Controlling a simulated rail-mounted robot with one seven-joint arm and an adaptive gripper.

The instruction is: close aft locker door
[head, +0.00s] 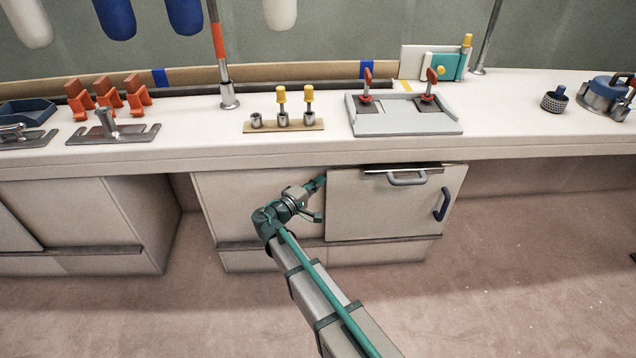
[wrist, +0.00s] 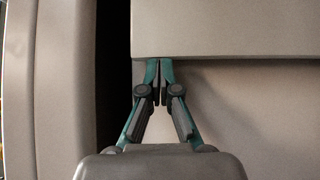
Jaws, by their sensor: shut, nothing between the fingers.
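A pale locker door (head: 385,212) shows in the head view on the cabinet right of the middle, with a dark blue handle (head: 442,205) near its right edge. The panel appears to stand out from the cabinet front; how far it is open is hard to tell. My gripper (head: 322,182) is at the panel's upper left edge. In the wrist view my gripper (wrist: 157,64) is shut and empty, its tips at the edge of a pale panel (wrist: 225,28). I cannot tell whether they touch it. A dark gap lies left of that panel.
A grey handle (head: 407,180) sits under the counter (head: 200,140) at the door's top. The counter holds a grey tray (head: 405,122) with red-handled parts, yellow-capped fittings (head: 282,95) and orange clips (head: 105,92). Another cabinet (head: 75,220) stands at left. The floor in front is clear.

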